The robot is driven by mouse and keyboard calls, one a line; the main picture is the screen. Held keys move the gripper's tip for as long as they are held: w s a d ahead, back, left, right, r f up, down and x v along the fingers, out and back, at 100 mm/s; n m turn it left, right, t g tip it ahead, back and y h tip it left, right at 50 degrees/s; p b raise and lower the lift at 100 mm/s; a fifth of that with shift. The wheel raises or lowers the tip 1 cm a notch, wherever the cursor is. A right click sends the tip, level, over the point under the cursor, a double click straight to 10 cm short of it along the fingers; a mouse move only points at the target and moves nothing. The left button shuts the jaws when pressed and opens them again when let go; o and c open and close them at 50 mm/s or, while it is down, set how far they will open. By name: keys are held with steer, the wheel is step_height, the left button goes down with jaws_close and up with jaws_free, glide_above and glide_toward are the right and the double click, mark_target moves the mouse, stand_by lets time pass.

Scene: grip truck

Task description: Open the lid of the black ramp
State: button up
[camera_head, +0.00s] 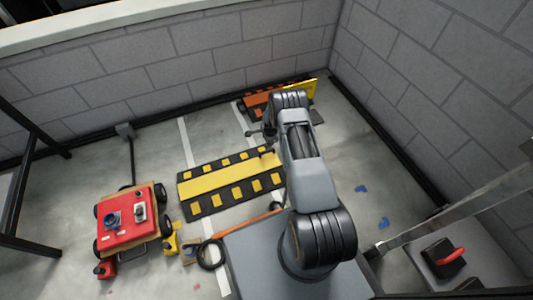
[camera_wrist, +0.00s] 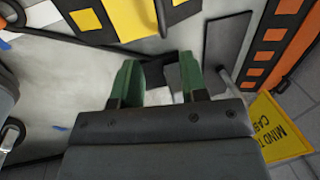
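The black ramp (camera_head: 232,180), with yellow squares and a wide yellow band, lies flat on the floor left of my arm. In the wrist view, part of the black ramp (camera_wrist: 95,25) shows at the top left, with a dark handle-like bar at its edge. My gripper (camera_wrist: 160,78) has two green fingers set apart, with a clear gap between them. A small black piece shows beyond the gap, and I cannot tell what it belongs to. The fingers appear apart from the ramp. In the head view my arm largely hides the gripper.
An orange and black barrier (camera_head: 262,103) stands by the back wall; it also shows in the wrist view (camera_wrist: 275,50), with a yellow sign (camera_wrist: 285,130). A dark flat panel (camera_wrist: 228,45) lies beside it. A red wheeled cart (camera_head: 130,222) stands left. Floor right of my arm is mostly clear.

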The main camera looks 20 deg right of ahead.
steer(key=f+b, duration=0.2)
steer(key=f, duration=0.2)
steer(key=w+f+b, duration=0.1)
steer(key=f+b, duration=0.1)
steer(key=f, duration=0.2)
steer(key=w+f+b, duration=0.1)
steer(key=f+b, duration=0.1)
steer(key=f, duration=0.2)
steer(key=shift+w+f, duration=0.2)
steer(key=shift+w, duration=0.05)
steer(key=shift+c, duration=0.5)
jaws_close()
